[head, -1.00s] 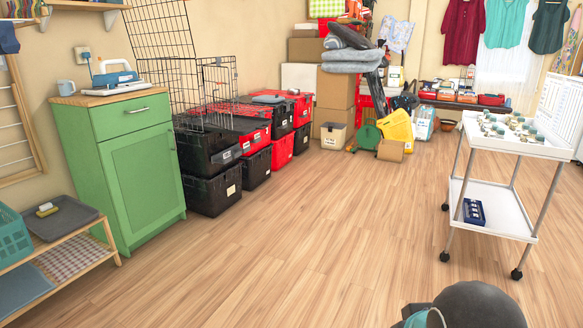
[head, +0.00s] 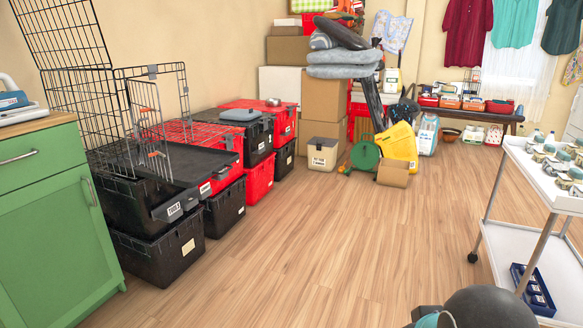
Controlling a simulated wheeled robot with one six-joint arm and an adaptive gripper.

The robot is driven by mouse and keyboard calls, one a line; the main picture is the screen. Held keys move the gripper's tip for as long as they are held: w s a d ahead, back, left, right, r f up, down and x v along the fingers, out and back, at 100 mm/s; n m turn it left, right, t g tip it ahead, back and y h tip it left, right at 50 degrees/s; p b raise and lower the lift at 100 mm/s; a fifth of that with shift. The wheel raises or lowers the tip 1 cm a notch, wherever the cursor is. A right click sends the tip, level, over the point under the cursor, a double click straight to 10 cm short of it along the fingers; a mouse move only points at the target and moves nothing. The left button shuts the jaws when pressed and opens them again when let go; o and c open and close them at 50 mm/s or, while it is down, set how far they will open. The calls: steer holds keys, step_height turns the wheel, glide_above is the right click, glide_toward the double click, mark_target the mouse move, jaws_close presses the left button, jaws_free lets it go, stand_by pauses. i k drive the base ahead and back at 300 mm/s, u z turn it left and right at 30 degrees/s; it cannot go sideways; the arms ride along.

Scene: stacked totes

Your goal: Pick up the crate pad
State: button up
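No item is clearly marked as the crate pad. Two thick grey folded pads (head: 343,70) lie stacked on tall cardboard boxes at the back and look most like one. A smaller flat grey-blue item (head: 240,115) lies on a black tote in the row along the left wall. An open black wire crate (head: 133,125) stands on the front totes, with a flat dark tray (head: 198,160) by it. My gripper is not in view; only a dark rounded part of my arm shows at the bottom right.
Stacked black and red totes (head: 160,250) line the left wall behind a green cabinet (head: 50,215). A white trolley (head: 510,245) stands at right. A yellow bin (head: 398,145), a green reel (head: 365,153) and small boxes sit before the tall boxes. The wooden floor between is clear.

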mark_target(239, 114)
steer(key=u, duration=0.05)
steer(key=i, duration=2)
steer(key=u, duration=0.3)
steer(key=i, duration=2.75)
steer(key=u, duration=0.2)
